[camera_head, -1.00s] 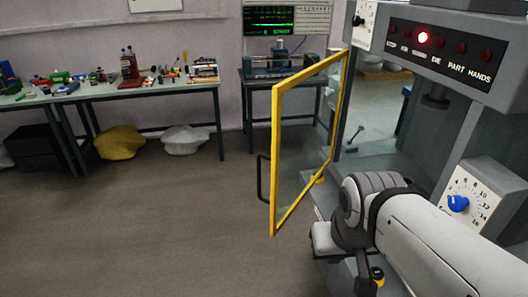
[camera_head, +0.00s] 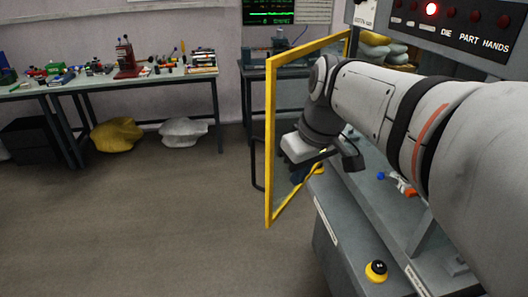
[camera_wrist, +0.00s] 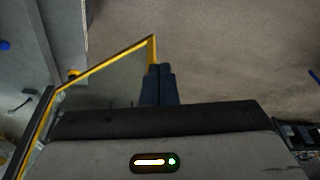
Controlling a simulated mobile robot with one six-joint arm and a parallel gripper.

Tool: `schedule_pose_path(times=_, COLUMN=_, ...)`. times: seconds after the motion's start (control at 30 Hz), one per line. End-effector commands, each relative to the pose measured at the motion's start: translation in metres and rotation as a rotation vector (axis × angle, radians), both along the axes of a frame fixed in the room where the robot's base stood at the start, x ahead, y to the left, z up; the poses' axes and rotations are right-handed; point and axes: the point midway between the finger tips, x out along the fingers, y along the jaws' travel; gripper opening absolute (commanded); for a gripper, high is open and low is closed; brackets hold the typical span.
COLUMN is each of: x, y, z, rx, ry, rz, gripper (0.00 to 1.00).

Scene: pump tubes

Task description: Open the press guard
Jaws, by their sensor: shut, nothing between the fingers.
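The press guard (camera_head: 269,140) is a clear panel in a yellow frame, standing swung out from the press in the head view. Its dark handle (camera_head: 257,172) is on the outer left side. My gripper (camera_head: 298,173) is low beside the guard's press-facing side, partly hidden by my wrist. In the wrist view the dark blue fingers (camera_wrist: 160,72) are together and empty, close to a corner of the yellow frame (camera_wrist: 108,56). I cannot tell whether they touch it.
The press panel (camera_head: 455,22) has one lit red lamp. A yellow-based black button (camera_head: 376,270) sits on the press's front ledge. A cluttered bench (camera_head: 130,82) stands at the back left. The floor (camera_head: 140,215) left of the guard is clear.

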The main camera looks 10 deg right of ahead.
Motion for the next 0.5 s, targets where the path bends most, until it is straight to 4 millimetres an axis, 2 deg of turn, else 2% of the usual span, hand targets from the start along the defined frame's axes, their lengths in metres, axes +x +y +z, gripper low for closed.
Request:
schedule_pose_path(times=0.03, x=0.018, y=-0.012, z=-0.006, rx=0.009, ry=-0.008, rz=0.057, gripper=0.00)
schedule_pose_path(times=0.2, x=0.057, y=-0.038, z=0.013, rx=0.033, ry=-0.056, rz=0.279, gripper=0.00)
schedule_pose_path(times=0.37, x=0.072, y=-0.051, z=0.022, rx=0.040, ry=-0.091, rz=0.392, gripper=0.00)
schedule_pose_path(times=0.5, x=0.077, y=-0.049, z=0.016, rx=0.042, ry=-0.095, rz=0.416, gripper=0.00)
